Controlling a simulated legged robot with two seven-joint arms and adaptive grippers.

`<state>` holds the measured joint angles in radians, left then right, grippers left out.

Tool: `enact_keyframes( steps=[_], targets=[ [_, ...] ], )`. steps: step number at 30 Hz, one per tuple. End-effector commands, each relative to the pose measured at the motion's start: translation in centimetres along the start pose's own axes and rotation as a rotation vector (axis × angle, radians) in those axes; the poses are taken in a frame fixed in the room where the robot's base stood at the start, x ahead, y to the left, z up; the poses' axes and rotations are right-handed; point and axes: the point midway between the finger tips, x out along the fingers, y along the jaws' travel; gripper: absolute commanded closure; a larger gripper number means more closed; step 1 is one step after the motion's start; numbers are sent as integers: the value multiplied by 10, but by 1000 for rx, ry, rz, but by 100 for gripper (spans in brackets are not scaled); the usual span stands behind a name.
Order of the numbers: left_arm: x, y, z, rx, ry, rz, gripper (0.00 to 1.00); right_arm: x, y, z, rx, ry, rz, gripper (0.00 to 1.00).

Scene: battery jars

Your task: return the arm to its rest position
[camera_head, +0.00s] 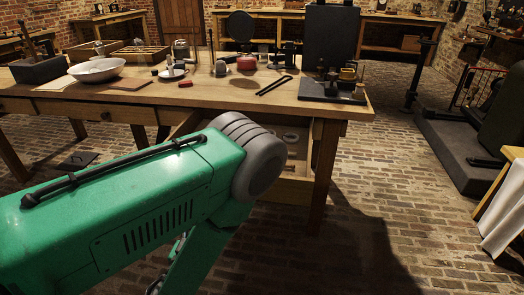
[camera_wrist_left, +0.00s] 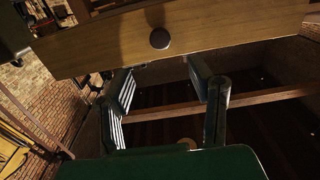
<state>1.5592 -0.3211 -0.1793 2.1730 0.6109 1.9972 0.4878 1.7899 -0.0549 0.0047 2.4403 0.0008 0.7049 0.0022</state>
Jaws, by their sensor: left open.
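My left arm (camera_head: 130,205), green with a grey rounded elbow joint, comes in from the left in the head view. It stands in front of the workbench, and its lower link drops out of the bottom of the picture. Its gripper is not visible there. In the left wrist view my left gripper (camera_wrist_left: 165,78) is open, with its two fingers wide apart and nothing between them. A wooden drawer front (camera_wrist_left: 230,30) with a dark round knob (camera_wrist_left: 159,38) lies just beyond the fingertips. I cannot tell whether they touch. My right gripper is in neither view.
The wooden workbench (camera_head: 225,95) carries a white bowl (camera_head: 97,69), a divided wooden tray (camera_head: 140,55), a black stand (camera_head: 331,92) and several small items. An open drawer (camera_head: 297,165) juts out beneath it, behind my elbow.

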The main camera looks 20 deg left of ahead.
Motion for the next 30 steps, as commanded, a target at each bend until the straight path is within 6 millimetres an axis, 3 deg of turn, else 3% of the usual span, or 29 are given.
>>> enact_keyframes(
  steps=[6,11,14,18,24,27,30],
  targets=[
    [-1,-4,5,5,-54,-16,51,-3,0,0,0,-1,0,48],
    [-15,-20,35,37,-330,-70,51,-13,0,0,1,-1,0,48],
    [-42,-25,59,68,-589,-78,51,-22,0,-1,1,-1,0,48],
    [-100,-21,83,118,-954,-24,51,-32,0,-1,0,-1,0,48],
    [-181,-9,83,186,-1343,128,51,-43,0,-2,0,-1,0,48],
    [-205,-5,79,209,-1447,190,51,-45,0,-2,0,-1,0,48],
    [-217,-3,76,221,-1497,221,51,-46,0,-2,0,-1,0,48]
  ],
)
